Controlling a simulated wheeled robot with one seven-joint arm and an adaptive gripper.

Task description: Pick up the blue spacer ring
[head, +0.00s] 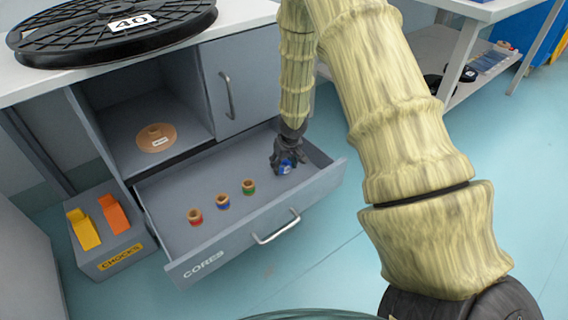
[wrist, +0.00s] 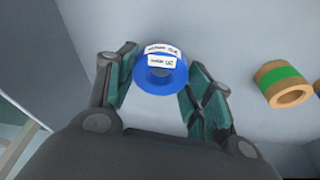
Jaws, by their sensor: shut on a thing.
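The blue spacer ring (head: 287,167) is at the right end of the open drawer in the head view, at my gripper (head: 284,160). In the wrist view the blue ring (wrist: 160,78) has white labels on its upper side and sits between the two fingers of my gripper (wrist: 158,85). The gripper is shut on the ring. Part of the ring is hidden by the fingers in the head view. I cannot tell whether the ring touches the drawer floor.
The open drawer (head: 220,250), marked CORES, also holds a green-banded core (head: 248,187), a blue-banded core (head: 222,202) and a red-banded core (head: 195,217). The green-banded core (wrist: 284,82) is near my gripper. A chocks box (head: 110,245) stands left of the drawer. The drawer walls are close.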

